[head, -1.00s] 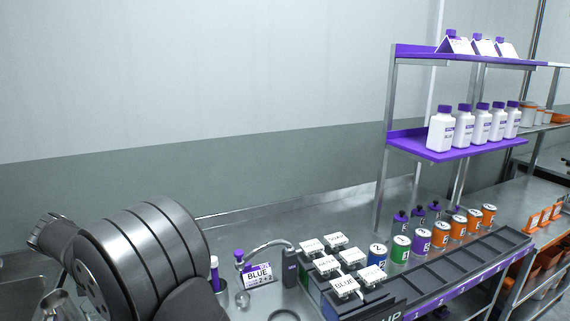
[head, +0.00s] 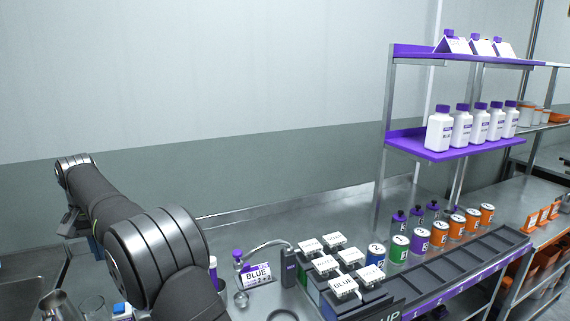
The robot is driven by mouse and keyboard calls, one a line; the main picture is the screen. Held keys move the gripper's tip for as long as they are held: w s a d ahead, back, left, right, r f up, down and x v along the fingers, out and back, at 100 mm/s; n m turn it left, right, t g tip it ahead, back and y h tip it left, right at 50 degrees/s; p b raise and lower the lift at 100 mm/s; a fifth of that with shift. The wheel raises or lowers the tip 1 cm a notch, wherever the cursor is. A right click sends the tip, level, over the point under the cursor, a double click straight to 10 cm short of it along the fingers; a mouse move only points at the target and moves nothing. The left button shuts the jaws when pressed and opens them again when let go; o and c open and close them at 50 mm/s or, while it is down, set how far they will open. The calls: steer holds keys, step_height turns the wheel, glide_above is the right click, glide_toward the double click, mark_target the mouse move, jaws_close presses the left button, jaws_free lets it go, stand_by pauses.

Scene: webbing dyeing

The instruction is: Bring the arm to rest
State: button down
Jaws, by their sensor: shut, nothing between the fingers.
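My arm rises at the left of the head view, with a large dark rounded joint in front and a forearm reaching up and left to a wrist joint. A dark part of my arm hangs below that wrist at the far left. I cannot make out any fingers there, and the arm's own links may hide the gripper. Nothing held shows at the arm's visible end.
A purple shelf (head: 440,149) holds white bottles. A blue-capped container (head: 122,311) stands beside my arm. The wall area above is clear.

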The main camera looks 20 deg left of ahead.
step_height(320, 180, down, 8)
steer(key=f, duration=0.1)
step_height(320, 180, up, 10)
stand_by(0.3)
